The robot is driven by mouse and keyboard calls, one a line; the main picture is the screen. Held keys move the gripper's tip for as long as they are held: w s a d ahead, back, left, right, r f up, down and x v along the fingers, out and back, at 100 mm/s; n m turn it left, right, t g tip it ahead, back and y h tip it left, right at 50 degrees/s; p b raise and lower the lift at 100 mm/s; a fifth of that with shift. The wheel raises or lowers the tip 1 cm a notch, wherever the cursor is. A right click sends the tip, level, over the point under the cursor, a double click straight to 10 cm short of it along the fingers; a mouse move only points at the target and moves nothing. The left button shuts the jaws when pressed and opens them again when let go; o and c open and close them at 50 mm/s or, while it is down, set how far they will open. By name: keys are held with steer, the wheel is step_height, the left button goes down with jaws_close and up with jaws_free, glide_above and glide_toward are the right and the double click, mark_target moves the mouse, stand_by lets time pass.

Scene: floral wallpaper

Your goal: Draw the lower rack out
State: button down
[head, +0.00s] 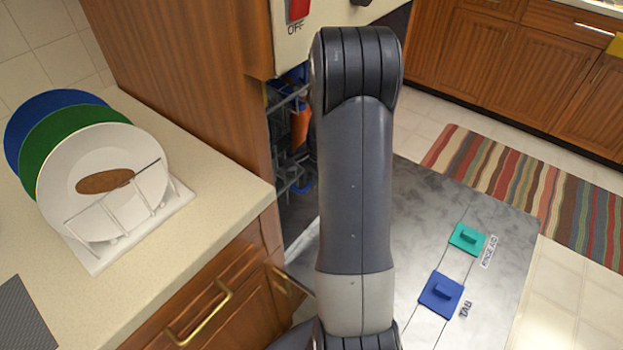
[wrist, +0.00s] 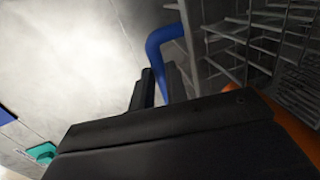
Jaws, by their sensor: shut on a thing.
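The dishwasher stands open at the middle of the head view, and its grey wire rack (head: 283,165) shows only in part to the left of my arm. A blue bent bar (wrist: 160,45), which looks like the lower rack's handle, runs down to my gripper in the wrist view. My gripper (wrist: 155,88) is dark and shut on this blue bar; the exact contact is partly hidden by the fingers. Grey wire tines (wrist: 250,40) of the rack stand right beside the bar. In the head view my arm hides the gripper and most of the rack.
The dishwasher door (head: 430,220) lies folded down, with a green tab (head: 467,239) and a blue tab (head: 441,295) on it. An orange thing (head: 299,124) is inside the dishwasher. The counter (head: 215,190) with a plate holder is at left; a striped rug (head: 540,190) lies at right.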

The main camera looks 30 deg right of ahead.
stand_by(0.4)
steer(key=s+d+b, duration=0.1)
steer(key=s+d, duration=0.3)
steer(key=s, duration=0.8)
steer(key=s+d+b, duration=0.1)
steer(key=s+d, duration=0.3)
steer(key=s, duration=0.7)
steer(key=s+d+b, duration=0.1)
steer(key=s+d, duration=0.3)
steer(key=s, duration=0.8)
steer(key=shift+s+d, duration=0.2)
steer(key=shift+s, duration=0.1)
steer(key=c, duration=1.7)
jaws_free()
step_height(320, 180, up, 11)
steer(key=s+p, duration=0.2)
steer(key=shift+d+f+p, duration=0.15)
steer(key=shift+d+p, duration=0.15)
steer(key=shift+d, duration=0.05)
steer(key=shift+f, duration=0.15)
